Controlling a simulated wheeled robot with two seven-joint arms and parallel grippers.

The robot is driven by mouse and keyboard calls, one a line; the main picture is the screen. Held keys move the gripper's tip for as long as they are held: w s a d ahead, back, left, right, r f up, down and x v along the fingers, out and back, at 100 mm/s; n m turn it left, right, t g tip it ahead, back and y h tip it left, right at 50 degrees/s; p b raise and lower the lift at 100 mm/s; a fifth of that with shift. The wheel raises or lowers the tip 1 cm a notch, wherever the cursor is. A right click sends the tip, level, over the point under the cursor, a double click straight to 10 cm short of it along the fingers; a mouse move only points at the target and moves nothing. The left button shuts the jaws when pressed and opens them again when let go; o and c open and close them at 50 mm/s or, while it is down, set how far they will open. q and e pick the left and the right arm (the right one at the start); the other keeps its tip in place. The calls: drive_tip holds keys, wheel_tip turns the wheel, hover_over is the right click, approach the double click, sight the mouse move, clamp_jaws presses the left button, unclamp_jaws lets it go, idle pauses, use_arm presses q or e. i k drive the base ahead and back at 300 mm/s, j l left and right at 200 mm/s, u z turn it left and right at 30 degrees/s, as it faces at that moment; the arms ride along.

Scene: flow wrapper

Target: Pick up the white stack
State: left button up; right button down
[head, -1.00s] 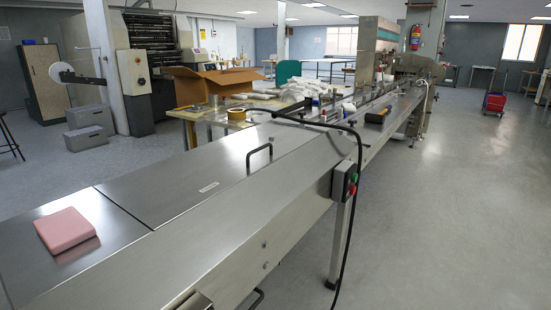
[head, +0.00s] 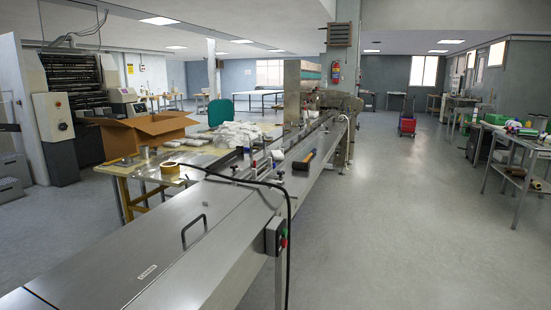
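White packets lie in a loose pile (head: 240,133) on the work table beyond the conveyor machine, right of the open cardboard box. They are far off and small, so I cannot tell how they are stacked. Neither of my grippers is in the head view.
The long steel flow wrapper (head: 150,240) runs from the near left to the back, with a handle (head: 194,230) on top and a switch box (head: 275,236) on its side. A cardboard box (head: 145,130) and tape roll (head: 170,168) are on the table. The floor (head: 400,220) at right is clear.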

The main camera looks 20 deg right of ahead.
sight(277, 156)
drive_tip(key=l+z, duration=0.1)
drive_tip(key=z, duration=0.4)
drive_tip(key=i+z, duration=0.15)
drive_tip(key=z, duration=0.3)
drive_tip(key=i+z, duration=0.1)
drive_tip(key=z, duration=0.4)
drive_tip(key=i, duration=2.95)
drive_tip(key=i+l+u, duration=0.1)
drive_tip(key=i+u, duration=0.3)
drive_tip(key=i+l+u, duration=0.4)
drive_tip(key=i, duration=0.2)
drive_tip(key=i+l+u, duration=0.25)
drive_tip(key=i+u, duration=0.15)
drive_tip(key=i, duration=0.05)
